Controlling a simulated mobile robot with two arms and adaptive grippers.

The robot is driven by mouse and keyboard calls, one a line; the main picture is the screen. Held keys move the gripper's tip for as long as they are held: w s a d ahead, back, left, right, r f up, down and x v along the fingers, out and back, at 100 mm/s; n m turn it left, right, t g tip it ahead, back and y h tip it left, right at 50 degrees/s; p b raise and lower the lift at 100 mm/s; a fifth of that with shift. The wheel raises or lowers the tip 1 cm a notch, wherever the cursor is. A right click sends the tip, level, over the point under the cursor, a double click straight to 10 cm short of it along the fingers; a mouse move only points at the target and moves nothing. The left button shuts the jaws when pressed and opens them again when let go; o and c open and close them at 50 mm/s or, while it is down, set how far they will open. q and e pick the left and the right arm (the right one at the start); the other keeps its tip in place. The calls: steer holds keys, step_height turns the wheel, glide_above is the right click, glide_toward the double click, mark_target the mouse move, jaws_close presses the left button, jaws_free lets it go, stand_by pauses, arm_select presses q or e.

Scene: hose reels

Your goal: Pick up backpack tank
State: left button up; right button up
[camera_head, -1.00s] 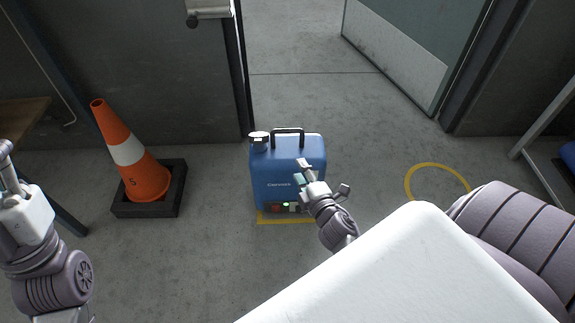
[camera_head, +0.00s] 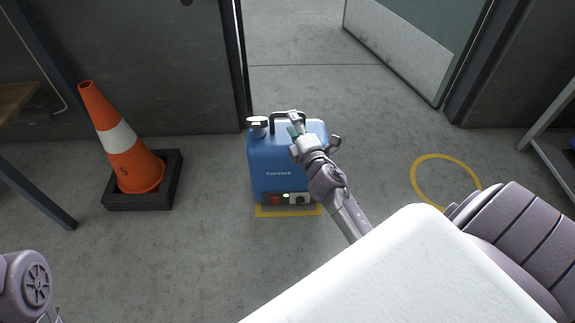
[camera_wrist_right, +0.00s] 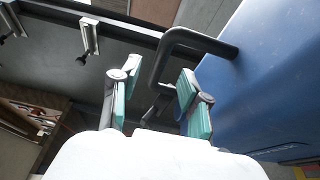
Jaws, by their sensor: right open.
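The backpack tank (camera_head: 270,165) is a blue box with a black top handle (camera_head: 287,115), a cap at its left and small controls low on its front. It stands upright on the floor by the doorway. My right gripper (camera_head: 312,137) is open at the tank's upper right, near the handle. In the right wrist view, the dark handle (camera_wrist_right: 165,52) shows just beyond the open fingers (camera_wrist_right: 155,100), close to the right finger, with the blue tank body (camera_wrist_right: 262,75) on the right. I cannot tell whether they touch. My left gripper is out of view; only part of my left arm shows.
An orange cone (camera_head: 125,145) on a black base stands to the left. A yellow floor outline (camera_head: 268,211) shows under the tank and a yellow ring (camera_head: 446,158) lies to the right. The door (camera_head: 405,45) is open, with clear floor in the doorway.

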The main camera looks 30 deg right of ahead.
steer(key=b+x, duration=0.1)
steer(key=x, duration=0.3)
steer(key=shift+w, duration=0.3)
steer(key=shift+c, duration=0.4)
jaws_close()
steer(key=shift+r, duration=0.2)
